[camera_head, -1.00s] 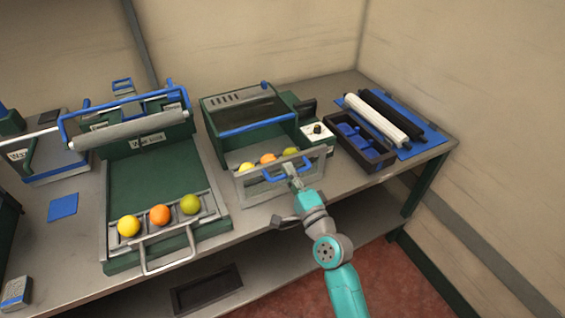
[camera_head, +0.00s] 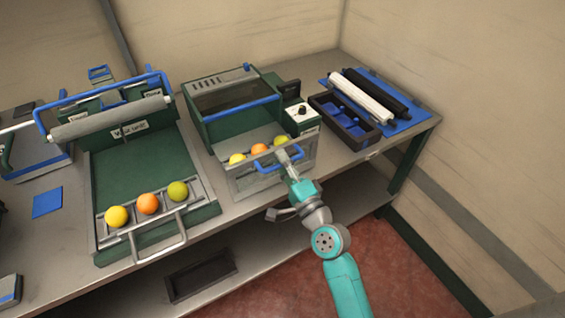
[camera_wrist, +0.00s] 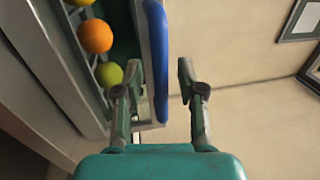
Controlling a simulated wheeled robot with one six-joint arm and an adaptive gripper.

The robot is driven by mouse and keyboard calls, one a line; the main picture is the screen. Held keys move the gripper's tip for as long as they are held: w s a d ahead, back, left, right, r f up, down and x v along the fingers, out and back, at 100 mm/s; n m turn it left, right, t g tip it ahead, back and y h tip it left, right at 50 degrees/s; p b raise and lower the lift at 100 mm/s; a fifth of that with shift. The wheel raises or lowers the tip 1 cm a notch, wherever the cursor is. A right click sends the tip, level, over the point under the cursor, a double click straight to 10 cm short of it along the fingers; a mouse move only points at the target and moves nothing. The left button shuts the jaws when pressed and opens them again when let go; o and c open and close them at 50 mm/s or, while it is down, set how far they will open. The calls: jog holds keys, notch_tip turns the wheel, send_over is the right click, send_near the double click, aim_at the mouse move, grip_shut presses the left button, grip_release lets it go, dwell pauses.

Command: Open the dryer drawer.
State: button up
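The dryer (camera_head: 225,98) is a green box with a dark window and a blue bar along its front. Its grey-framed drawer (camera_head: 245,184) stands out from the front, with a yellow (camera_head: 237,160), an orange (camera_head: 259,149) and a green fruit (camera_head: 282,143) in a row. A blue handle (camera_head: 266,167) is on the drawer front; it also shows in the wrist view (camera_wrist: 157,60). My gripper (camera_head: 284,158) is at the handle. In the wrist view my fingers (camera_wrist: 156,76) stand apart on either side of the handle, with visible gaps.
A green press with a roller (camera_head: 115,118) and a fruit tray (camera_head: 208,205) stands to the left. A dark box (camera_head: 366,140) and a blue mat (camera_head: 402,123) with two rollers lie to the right. Open floor (camera_head: 385,270) lies in front of the table.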

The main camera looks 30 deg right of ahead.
jog(key=s+f, duration=0.2)
jog(key=s, duration=0.9)
jog(key=shift+s+d, duration=0.2)
jog(key=shift+s, duration=0.2)
jog(key=shift+f, duration=0.1)
jog(key=s+a+f+n+g+h, duration=0.3)
jog(key=s+f+n, duration=0.4)
jog(key=s, duration=0.7)
jog(key=s+a+r+n+g+y, duration=0.2)
jog(key=s+n, duration=0.8)
jog(key=s, duration=0.6)
jog(key=shift+a+n, duration=0.3)
jog(key=shift+a, duration=0.05)
